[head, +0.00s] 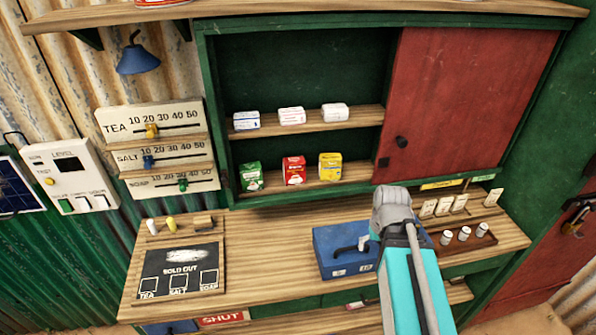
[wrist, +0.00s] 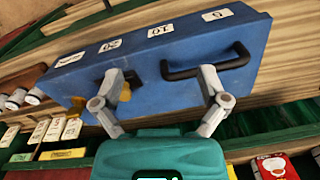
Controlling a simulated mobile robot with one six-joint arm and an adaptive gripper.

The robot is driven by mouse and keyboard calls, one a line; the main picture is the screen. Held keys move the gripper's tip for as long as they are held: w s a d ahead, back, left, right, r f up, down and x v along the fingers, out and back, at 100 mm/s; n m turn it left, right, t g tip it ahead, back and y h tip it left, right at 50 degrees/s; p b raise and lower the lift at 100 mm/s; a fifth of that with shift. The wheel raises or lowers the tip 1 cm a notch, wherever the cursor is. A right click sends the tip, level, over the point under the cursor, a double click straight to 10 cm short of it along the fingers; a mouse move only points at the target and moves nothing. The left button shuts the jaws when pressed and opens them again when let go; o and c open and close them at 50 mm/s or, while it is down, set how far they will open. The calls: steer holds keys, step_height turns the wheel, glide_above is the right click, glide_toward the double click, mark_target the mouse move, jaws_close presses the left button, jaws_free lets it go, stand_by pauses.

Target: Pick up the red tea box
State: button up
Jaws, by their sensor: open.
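The red tea box (head: 294,170) stands upright on the lower shelf of the green cabinet, between a green box (head: 251,176) and a yellow box (head: 330,167). Part of a red box with a white cup picture (wrist: 274,167) shows at the lower right edge of the wrist view. My gripper (wrist: 158,75) is open, with nothing between its fingers. It is over the blue cash box (wrist: 185,50) on the counter, away from the red tea box. In the head view my arm hides most of the gripper.
A red sliding door (head: 470,95) covers the cabinet's right half. White boxes (head: 291,116) stand on the upper shelf. A rack of small jars (head: 464,236) and several cards (head: 445,206) are at the right. A price board (head: 178,271) lies at the counter's left.

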steer(key=w+a+n, duration=0.1)
steer(key=w+a+r+y, duration=0.1)
steer(key=w, duration=0.1)
steer(key=w+a+n+y+p, duration=0.1)
steer(key=a, duration=0.1)
steer(key=shift+w+r+n, duration=0.3)
steer(key=shift+w, duration=0.05)
steer(key=w+a+r+n+y+p, duration=0.2)
steer(key=w+a+r+n+y, duration=0.25)
steer(key=w, duration=0.35)
steer(key=n+t+y+p, duration=0.2)
steer(key=n+y, duration=0.4)
steer(key=n, duration=0.3)
glide_toward(300, 160)
steer(key=v, duration=0.3)
steer(key=shift+w+r, duration=0.15)
steer(key=shift+w, duration=0.05)
steer(key=b+x, duration=0.3)
steer(key=x, duration=0.4)
steer(key=shift+s+f+b, duration=0.15)
steer(key=shift+f+b, duration=0.1)
steer(key=shift+b, duration=0.05)
steer(key=shift+a+f, duration=0.2)
steer(key=shift+a, duration=0.5)
